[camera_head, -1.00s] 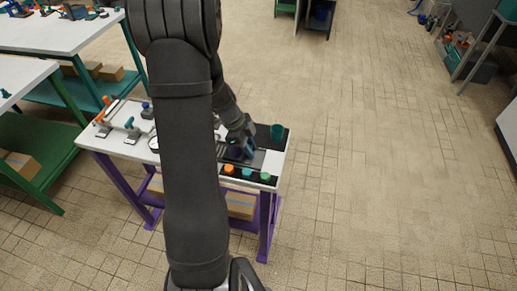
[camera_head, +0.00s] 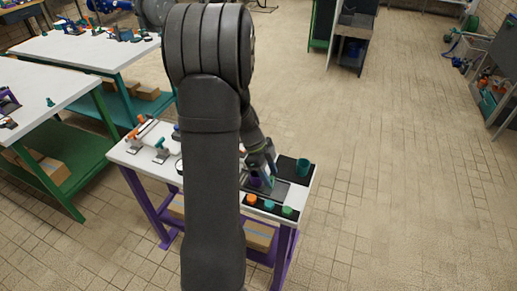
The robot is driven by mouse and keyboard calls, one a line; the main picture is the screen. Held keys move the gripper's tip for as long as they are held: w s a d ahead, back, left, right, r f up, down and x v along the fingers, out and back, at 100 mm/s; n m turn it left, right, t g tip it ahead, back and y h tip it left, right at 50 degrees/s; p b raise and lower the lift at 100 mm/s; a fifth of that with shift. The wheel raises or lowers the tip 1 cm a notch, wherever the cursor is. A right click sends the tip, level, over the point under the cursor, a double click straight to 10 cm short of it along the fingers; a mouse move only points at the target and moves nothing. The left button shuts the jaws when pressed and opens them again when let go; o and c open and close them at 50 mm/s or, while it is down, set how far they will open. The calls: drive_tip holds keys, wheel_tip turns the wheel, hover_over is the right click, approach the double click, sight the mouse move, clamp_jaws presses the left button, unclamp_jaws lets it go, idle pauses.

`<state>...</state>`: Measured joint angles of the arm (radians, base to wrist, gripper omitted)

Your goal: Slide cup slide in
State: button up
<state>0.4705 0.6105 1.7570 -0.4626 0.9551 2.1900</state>
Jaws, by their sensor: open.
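A teal cup (camera_head: 303,167) stands upright on a black mat at the right end of the white-topped table (camera_head: 145,157). My gripper (camera_head: 264,183) is low over the table, left of the teal cup and apart from it. It is open, with its fingers pointing down. A small dark purple thing (camera_head: 254,182) shows at the fingers; it is too small to tell whether it is a cup or whether the fingers touch it. My arm hides the middle of the table.
An orange piece (camera_head: 251,199), a teal piece (camera_head: 269,205) and a green piece (camera_head: 287,211) stand along the near edge. Orange and teal fittings (camera_head: 161,146) lie at the table's left end. Floor right of the table is clear.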

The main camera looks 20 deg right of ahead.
drive_tip(key=v, duration=1.4)
drive_tip(key=shift+r, duration=0.35)
drive_tip(key=shift+w+a, duration=0.1)
drive_tip(key=shift+a, duration=0.05)
drive_tip(key=x, duration=1.7)
clamp_jaws()
